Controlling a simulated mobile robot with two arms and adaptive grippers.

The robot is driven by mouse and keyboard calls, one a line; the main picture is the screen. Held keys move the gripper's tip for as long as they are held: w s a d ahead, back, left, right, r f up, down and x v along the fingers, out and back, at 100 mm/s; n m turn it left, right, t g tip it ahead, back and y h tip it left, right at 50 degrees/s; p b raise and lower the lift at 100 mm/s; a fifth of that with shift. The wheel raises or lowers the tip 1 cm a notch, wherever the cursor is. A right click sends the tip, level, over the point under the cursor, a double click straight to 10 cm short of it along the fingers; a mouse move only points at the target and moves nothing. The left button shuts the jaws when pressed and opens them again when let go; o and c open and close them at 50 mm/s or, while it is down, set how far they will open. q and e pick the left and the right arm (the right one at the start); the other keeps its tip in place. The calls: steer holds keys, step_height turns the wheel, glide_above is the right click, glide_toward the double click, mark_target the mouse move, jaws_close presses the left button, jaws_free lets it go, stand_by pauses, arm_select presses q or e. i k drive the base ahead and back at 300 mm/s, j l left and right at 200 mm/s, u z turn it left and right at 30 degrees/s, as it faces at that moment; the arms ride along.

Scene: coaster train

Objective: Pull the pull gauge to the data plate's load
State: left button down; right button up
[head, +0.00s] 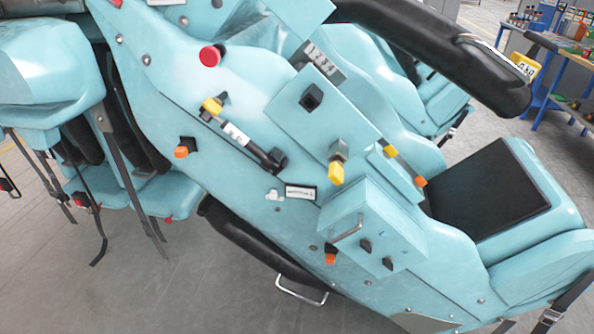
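A small yellow device with a pale display, which looks like the pull gauge (525,67), is at the upper right, by the end of a black padded restraint bar (440,50). Its display shows small characters, perhaps "0 kg", too small to read surely. A thin pale metal piece lies along the bar beside it. A white label with dark print (300,192) is on the turquoise car side; I cannot tell whether it is the data plate. Another small white label (236,134) is on a dark rod. Neither gripper shows in the head view.
The turquoise coaster car (190,120) fills the middle, seen tilted. It carries a red button (210,56), several yellow and orange knobs, a "1234" plate (324,60) and a box with a handle (370,230). A blue workbench (560,75) stands upper right. Grey floor is clear at lower left.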

mark_target(526, 62)
steer(key=k+l+z, duration=0.1)
steer(key=l+z, duration=0.25)
steer(key=z, duration=0.15)
steer(key=k+l+z, duration=0.1)
steer(key=l+z, duration=0.35)
steer(key=j, duration=0.1)
